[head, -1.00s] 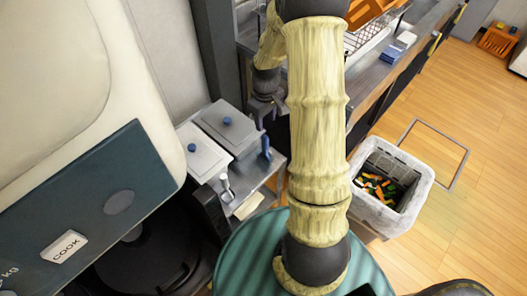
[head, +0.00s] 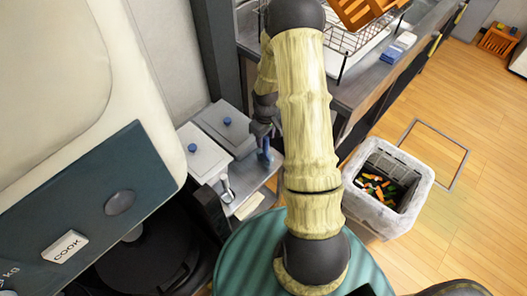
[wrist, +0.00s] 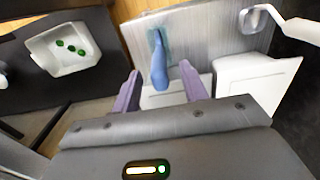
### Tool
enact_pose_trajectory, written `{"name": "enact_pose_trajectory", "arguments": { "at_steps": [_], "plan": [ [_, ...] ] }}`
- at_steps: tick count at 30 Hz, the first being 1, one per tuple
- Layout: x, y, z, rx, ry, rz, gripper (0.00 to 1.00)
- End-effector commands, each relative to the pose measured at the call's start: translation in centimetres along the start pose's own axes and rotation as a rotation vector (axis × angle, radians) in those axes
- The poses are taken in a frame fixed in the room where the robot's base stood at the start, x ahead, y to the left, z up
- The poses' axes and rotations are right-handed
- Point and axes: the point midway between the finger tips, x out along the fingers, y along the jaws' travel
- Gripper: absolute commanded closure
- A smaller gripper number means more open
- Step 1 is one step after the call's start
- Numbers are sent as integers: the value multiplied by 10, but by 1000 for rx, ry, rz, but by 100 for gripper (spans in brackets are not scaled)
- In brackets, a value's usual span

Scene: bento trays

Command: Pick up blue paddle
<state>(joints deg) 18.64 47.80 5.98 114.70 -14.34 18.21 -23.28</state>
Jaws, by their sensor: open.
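The blue paddle (wrist: 159,64) stands in the wrist view on a grey metal surface, its handle pointing toward my gripper. It also shows in the head view (head: 265,150), at the right side of the white-lidded containers. My gripper (wrist: 160,84) is open, with its two purple fingers on either side of the lower end of the paddle's handle in the picture. I cannot tell whether the handle lies fully between the fingers in depth. In the head view my gripper (head: 262,130) is at the paddle's top, and my arm partly hides the area.
Two white lids (head: 205,154) with blue knobs lie left of the paddle. A white ladle (wrist: 255,18) is near them. A white tray with green pieces (wrist: 64,50) stands at left in the wrist view. A bin of colourful pieces (head: 405,195) stands on the floor.

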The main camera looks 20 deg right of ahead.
Motion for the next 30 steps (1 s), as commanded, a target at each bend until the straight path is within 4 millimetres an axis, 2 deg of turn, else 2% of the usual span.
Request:
{"name": "enact_pose_trajectory", "arguments": {
  "at_steps": [6,9,26,30],
  "plan": [
    [31,0,2,1,-2,-2,56],
    [39,0,2,2,-1,0,56],
    [41,0,1,1,0,0,56],
    [41,0,1,1,0,0,82]
  ]
}}
